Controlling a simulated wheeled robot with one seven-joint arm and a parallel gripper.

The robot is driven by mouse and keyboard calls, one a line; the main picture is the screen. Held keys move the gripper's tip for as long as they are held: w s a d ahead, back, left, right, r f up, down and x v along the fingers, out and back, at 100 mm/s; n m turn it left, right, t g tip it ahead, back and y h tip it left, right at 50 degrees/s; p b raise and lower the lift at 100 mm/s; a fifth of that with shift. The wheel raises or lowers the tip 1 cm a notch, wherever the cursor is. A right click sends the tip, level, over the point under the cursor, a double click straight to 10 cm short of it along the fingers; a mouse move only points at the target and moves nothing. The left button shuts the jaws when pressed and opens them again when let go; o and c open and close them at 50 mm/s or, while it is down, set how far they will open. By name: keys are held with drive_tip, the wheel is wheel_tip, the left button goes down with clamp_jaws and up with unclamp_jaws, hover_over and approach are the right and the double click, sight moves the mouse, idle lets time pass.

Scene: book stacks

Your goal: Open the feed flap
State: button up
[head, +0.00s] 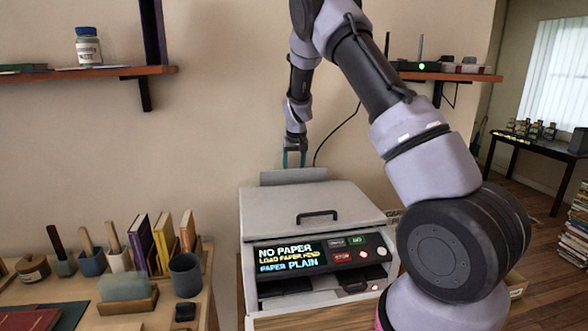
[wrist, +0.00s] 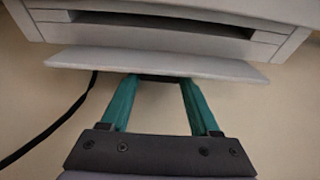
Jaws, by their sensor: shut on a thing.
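The printer (head: 310,215) stands on a wooden surface, and its screen (head: 290,255) reads "NO PAPER". The feed flap (head: 294,176) is a grey panel standing up at the printer's rear, tilted away from the body. In the wrist view the flap (wrist: 90,59) lies across the picture below a dark slot (wrist: 165,24) in the printer's back. My gripper (head: 293,160) is behind the printer, at the flap's top edge. Its teal fingers (wrist: 160,80) meet the flap's edge at its middle and are shut on it. The fingertips are partly hidden by the flap.
A side table at left holds a dark cup (head: 185,274), several books (head: 163,243) and brushes in pots. Wall shelves (head: 95,74) are at upper left and right. A black cable (head: 335,134) runs behind the printer, beside my gripper.

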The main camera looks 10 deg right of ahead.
drive_tip(key=shift+w, duration=0.1)
idle(0.3)
drive_tip(key=o, duration=1.4)
drive_tip(key=shift+c, duration=0.2)
drive_tip(key=shift+r, duration=0.1)
drive_tip(key=v, duration=1)
drive_tip(key=shift+r, duration=0.3)
